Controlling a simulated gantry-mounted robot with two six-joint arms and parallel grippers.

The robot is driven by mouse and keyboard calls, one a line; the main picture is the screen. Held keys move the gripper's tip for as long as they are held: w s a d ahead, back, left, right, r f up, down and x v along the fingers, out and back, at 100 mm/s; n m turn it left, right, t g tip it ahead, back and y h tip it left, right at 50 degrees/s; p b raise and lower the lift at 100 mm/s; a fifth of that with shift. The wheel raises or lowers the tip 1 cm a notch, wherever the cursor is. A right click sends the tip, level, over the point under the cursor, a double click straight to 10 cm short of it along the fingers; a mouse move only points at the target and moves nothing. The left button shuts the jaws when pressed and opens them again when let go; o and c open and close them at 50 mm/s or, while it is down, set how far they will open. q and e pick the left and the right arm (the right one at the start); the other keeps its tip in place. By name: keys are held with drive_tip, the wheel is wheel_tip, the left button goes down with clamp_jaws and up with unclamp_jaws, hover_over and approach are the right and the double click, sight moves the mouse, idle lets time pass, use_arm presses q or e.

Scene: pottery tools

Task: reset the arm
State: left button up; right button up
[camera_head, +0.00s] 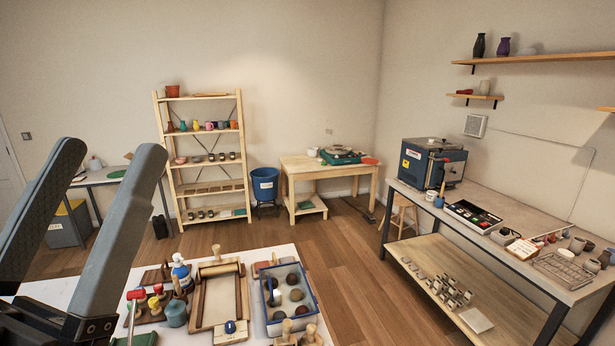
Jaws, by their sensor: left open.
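My left gripper (100,205) fills the lower left of the head view. Its two long grey fingers point up and stand apart, with nothing between them. It is close to the camera, in front of the left end of the white table (222,262). My right gripper is not in the head view.
A long workbench (573,293) stands at right. Wooden floor (345,262) lies clear between them.

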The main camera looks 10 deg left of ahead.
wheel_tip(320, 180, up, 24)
drive_tip(key=p, duration=2.1)
